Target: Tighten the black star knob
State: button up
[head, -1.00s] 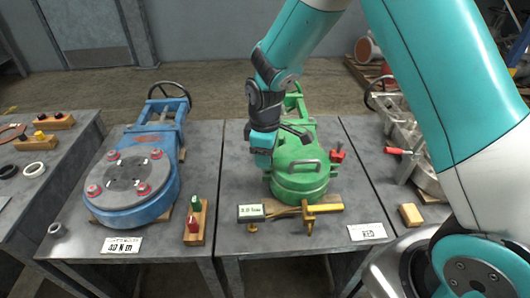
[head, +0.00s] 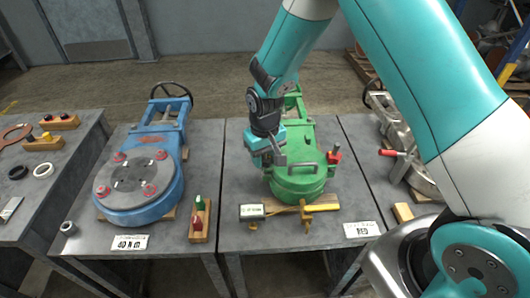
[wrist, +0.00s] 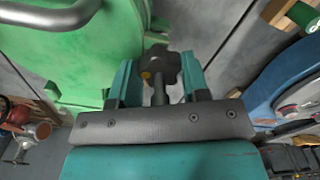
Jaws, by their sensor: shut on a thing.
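The black star knob (wrist: 160,66) shows in the wrist view between the two teal fingers of my gripper (wrist: 158,78). It has rounded lobes, a small yellow mark and a dark stem below it. My gripper is shut on the knob. In the head view my gripper (head: 266,152) points down at the left edge of the green valve body (head: 298,184), where it hides the knob. The green body, with its grey handle, also fills the left of the wrist view (wrist: 80,62).
A blue valve (head: 170,190) stands on the left table, beside a wooden block with red and green pieces (head: 199,222).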

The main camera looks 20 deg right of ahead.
jog(key=shift+m+p, duration=0.3)
jog(key=shift+m, duration=0.8)
jog(key=o, duration=0.9)
jog(key=shift+r, duration=0.1)
notch_tip(320, 180, up, 17)
jog(key=shift+a+r+p, duration=0.1)
jog(key=shift+p, duration=0.4)
